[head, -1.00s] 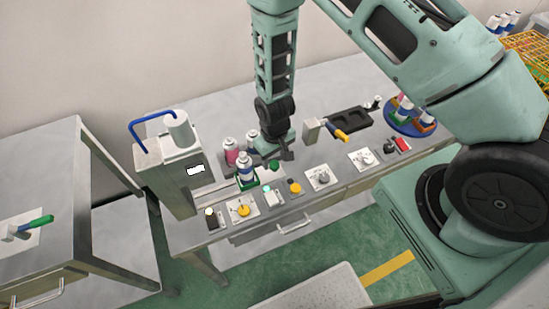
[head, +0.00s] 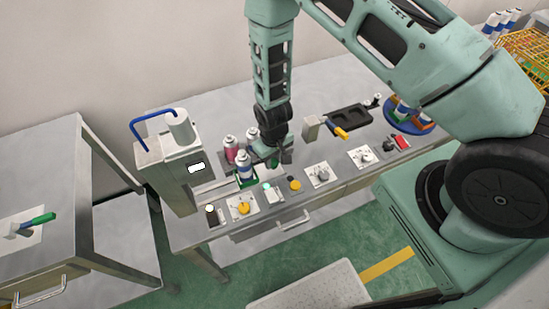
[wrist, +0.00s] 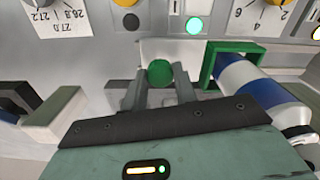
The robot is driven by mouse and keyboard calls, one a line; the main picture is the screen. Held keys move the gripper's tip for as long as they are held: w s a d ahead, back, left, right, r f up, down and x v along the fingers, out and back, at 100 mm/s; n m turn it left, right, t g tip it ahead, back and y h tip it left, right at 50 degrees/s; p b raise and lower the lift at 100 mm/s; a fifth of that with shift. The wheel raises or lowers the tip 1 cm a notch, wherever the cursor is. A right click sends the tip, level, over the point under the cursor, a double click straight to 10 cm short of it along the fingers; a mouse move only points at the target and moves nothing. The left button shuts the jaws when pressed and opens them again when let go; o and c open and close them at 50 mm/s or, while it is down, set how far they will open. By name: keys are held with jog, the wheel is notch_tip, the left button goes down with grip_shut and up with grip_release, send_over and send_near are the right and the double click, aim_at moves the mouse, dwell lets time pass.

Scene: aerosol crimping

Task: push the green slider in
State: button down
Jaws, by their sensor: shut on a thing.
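The green slider's round knob (wrist: 160,72) sits between the two fingers of my gripper (wrist: 158,86) in the wrist view. My gripper is shut on this knob, low over the bench. In the head view the knob (head: 274,163) shows just beside my gripper (head: 284,156). The slider's square green holder (wrist: 208,62) is to the right of the knob in the wrist view and surrounds a blue and white can (wrist: 262,88).
Red-capped and other cans (head: 230,147) stand behind the holder. A panel of knobs and lit buttons (head: 243,207) runs along the bench's front edge.

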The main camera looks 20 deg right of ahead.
aim_at(235, 173)
jog(key=a+b, duration=0.3)
jog(key=a, duration=0.8)
jog(key=shift+a, duration=0.55)
jog(key=c, duration=1.1)
grip_release()
jog(key=shift+a, duration=0.1)
